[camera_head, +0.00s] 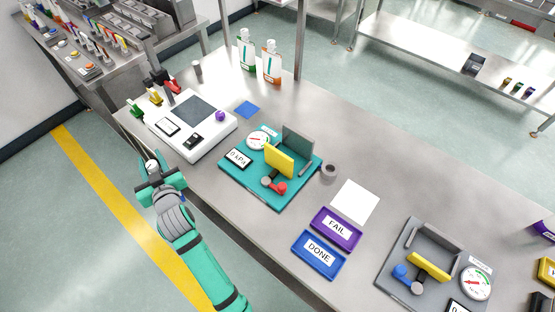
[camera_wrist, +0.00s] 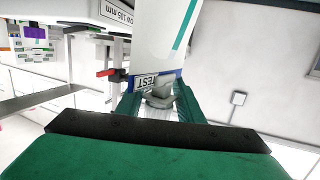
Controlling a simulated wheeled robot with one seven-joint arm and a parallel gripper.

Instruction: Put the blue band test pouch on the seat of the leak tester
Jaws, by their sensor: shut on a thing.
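My gripper (camera_head: 156,174) is off the table's left edge, above the floor, in the head view. In the wrist view my gripper (camera_wrist: 158,98) is shut on a white pouch (camera_wrist: 160,35) with a blue band reading TEST and a teal stripe; its far end leaves the picture. In the head view only a small pale bit of it shows at the fingers. A teal leak tester (camera_head: 238,183) stands right of my gripper, with a gauge, a 0 kPa display, a yellow plate (camera_head: 279,161), a grey upright plate and a red-handled knob. A similar grey tester (camera_head: 397,270) with a blue handle stands at lower right.
A white machine (camera_head: 190,127) with a dark panel stands between my gripper and the back of the table. A purple FAIL tray (camera_head: 323,243) and blue DONE tray (camera_head: 301,263) lie right of the teal tester. A white sheet (camera_head: 355,202) lies flat.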

